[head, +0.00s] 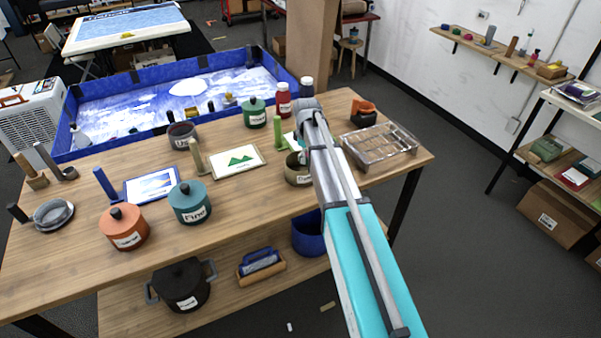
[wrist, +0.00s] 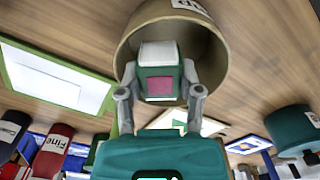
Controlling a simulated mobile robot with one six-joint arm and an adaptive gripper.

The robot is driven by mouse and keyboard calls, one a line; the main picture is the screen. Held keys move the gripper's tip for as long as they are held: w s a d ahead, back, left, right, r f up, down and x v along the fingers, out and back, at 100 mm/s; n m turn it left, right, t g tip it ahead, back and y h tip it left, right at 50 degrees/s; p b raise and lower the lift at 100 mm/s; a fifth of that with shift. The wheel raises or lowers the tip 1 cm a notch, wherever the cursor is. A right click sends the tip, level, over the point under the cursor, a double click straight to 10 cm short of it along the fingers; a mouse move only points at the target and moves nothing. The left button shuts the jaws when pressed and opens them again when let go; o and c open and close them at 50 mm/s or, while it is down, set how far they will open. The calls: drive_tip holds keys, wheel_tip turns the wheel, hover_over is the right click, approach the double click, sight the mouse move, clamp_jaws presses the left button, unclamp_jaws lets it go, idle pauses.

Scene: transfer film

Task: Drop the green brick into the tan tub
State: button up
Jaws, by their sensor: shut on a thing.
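My gripper (wrist: 160,92) shows in the wrist view with its grey fingers shut on the green brick (wrist: 158,71). The brick has a pale end and a pinkish patch on the near side. Behind it is the open mouth of the tan tub (wrist: 208,38), and the brick lines up with that opening. I cannot tell whether the brick is above the rim or a little inside. In the head view the tan tub (head: 297,176) stands upright on the table, below my arm's end. There my arm hides much of the gripper and the brick.
A metal rack (head: 381,146) stands right of the tub. A framed green picture (head: 238,161) and a teal pot (head: 189,202) are to its left. A green pot (head: 255,113) and a red bottle (head: 284,104) stand behind. The table's front edge beside the tub is clear.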

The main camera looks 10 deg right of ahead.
drive_tip(key=o, duration=1)
drive_tip(key=shift+r, duration=0.15)
